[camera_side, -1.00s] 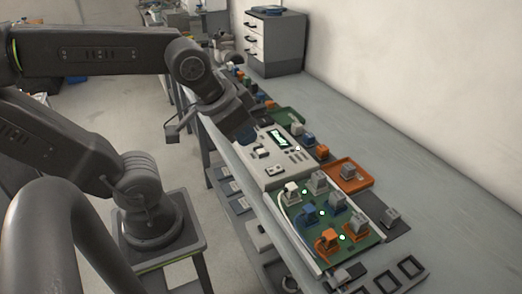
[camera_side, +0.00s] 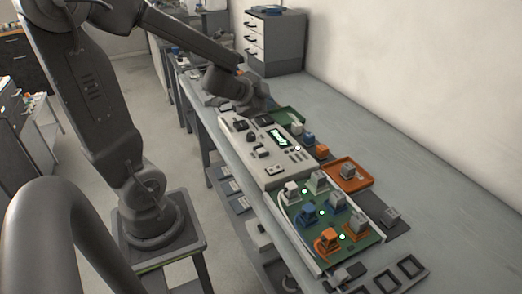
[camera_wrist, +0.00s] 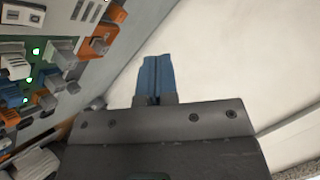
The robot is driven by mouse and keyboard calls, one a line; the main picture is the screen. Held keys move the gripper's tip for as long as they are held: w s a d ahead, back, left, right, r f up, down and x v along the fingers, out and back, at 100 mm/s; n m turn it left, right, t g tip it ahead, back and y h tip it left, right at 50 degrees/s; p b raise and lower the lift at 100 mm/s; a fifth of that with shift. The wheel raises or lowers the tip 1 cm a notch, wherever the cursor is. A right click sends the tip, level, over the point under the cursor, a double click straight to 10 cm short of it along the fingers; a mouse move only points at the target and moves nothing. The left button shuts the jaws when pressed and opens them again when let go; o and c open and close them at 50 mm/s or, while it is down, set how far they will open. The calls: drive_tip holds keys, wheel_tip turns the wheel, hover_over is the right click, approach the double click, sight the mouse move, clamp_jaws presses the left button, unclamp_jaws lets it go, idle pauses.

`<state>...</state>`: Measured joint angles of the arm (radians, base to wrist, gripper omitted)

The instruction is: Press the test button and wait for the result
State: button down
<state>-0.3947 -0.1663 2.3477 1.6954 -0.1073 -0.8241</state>
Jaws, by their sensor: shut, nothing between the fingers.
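The light grey test box (camera_side: 243,148) lies on the bench, with a lit green screen (camera_side: 278,139) that seems to read "Ready". It has dark and white parts on top; I cannot tell which is the test button. The green board (camera_side: 318,235) in front of the box carries white, grey, blue and orange connectors and lit green lights. Part of the board (camera_wrist: 62,47) shows at the left of the wrist view. My gripper's blue fingers (camera_wrist: 157,78) are closed together and empty. In the side view my gripper is above the box's far end; its fingertips are unclear there.
An orange tray (camera_side: 370,181) with a grey connector stands right of the box. A green tray (camera_side: 291,115) and loose connectors lie beyond. A drawer cabinet (camera_side: 273,43) stands at the back. The bench's right side is clear.

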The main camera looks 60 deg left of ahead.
sight(261, 151)
drive_tip(key=shift+s+a+f+m+g+h, duration=0.15)
drive_tip(key=shift+a+f+m+g+h, duration=0.15)
drive_tip(key=shift+f, duration=0.25)
drive_tip(key=shift+s+a+f+m+g+h, duration=0.15)
drive_tip(key=shift+f+m+h, duration=0.15)
drive_tip(key=shift+f, duration=0.3)
drive_tip(key=shift+s+a+f+m+g+h, duration=0.1)
drive_tip(key=shift+f+m+g+h, duration=0.15)
drive_tip(key=shift+f+h, duration=0.25)
drive_tip(key=shift+f, duration=0.1)
drive_tip(key=shift+f, duration=4.35)
drive_tip(key=shift+f, duration=0.4)
drive_tip(key=shift+f, duration=0.45)
drive_tip(key=shift+r, duration=0.9)
